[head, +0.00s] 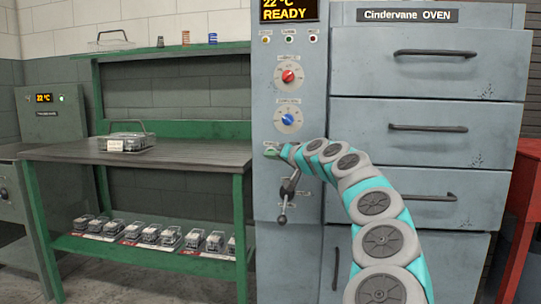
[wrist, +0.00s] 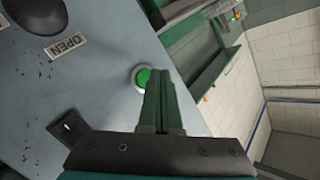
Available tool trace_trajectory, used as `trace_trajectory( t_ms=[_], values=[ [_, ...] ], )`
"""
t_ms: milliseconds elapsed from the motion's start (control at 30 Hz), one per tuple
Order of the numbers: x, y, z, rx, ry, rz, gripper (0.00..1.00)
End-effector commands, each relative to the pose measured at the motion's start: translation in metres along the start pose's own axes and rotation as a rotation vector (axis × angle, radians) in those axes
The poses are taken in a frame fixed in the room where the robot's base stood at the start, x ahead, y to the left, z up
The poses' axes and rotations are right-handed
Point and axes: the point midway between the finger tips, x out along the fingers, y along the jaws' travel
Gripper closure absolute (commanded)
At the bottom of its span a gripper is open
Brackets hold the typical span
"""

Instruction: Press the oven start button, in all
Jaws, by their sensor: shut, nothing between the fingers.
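The Cindervane oven (head: 425,60) has a grey control panel (head: 262,100) on its left side. A round green button in a pale ring shows on this panel in the wrist view (wrist: 140,76). My gripper (head: 273,152) is at the panel, below the blue knob. In the wrist view my gripper (wrist: 160,72) is shut and empty, its dark green fingers pointing at the button and covering its right part. I cannot tell whether the fingertips touch it. In the head view the button is hidden or cannot be told from the fingers. The panel display (head: 288,10) reads 22 °C READY.
A red knob (head: 288,76) and a blue knob (head: 288,119) sit above my gripper; a lever (head: 287,190) hangs below. A green bench (head: 60,155) with a wire-handled basket (head: 127,143) stands left. A red table (head: 530,170) stands right.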

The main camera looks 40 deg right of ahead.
Motion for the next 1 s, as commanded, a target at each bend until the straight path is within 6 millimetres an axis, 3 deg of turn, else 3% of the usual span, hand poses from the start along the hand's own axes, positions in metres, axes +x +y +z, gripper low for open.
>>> trace_trajectory(
  t_ms=[1000],
  values=[
    [0.0058, 0.0039, -0.004, -0.001, 0.001, 0.001, 1.0]
  ],
)
